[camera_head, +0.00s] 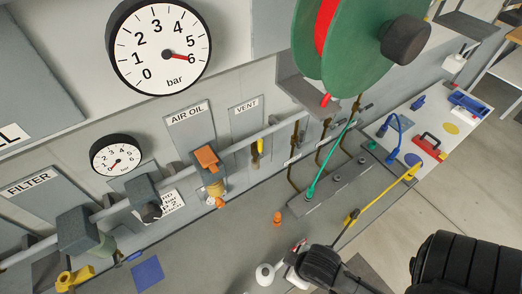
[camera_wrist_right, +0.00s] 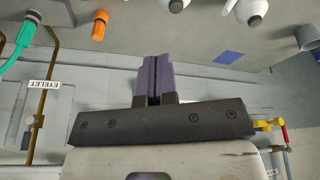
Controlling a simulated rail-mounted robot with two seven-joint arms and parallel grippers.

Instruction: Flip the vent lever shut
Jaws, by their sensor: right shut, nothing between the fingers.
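The vent lever (camera_head: 260,147) is a small yellow handle on the grey pipe, below the VENT sign (camera_head: 245,107) in the head view. It stands roughly upright, across the pipe, and nothing touches it. My right gripper (camera_wrist_right: 153,78) shows in the right wrist view with its purple fingers together and nothing between them. In the head view a dark part of my right arm is low and right of centre, well away from the lever; the fingertips are not clear there. My left gripper is not in view.
An orange-topped air oiler (camera_head: 207,160) stands left of the lever. Brown pipes and a green hose (camera_head: 328,165) rise on its right, under the green reel (camera_head: 345,45). An orange plug (camera_head: 277,219) and a white bottle (camera_head: 265,275) stand on the grey bench.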

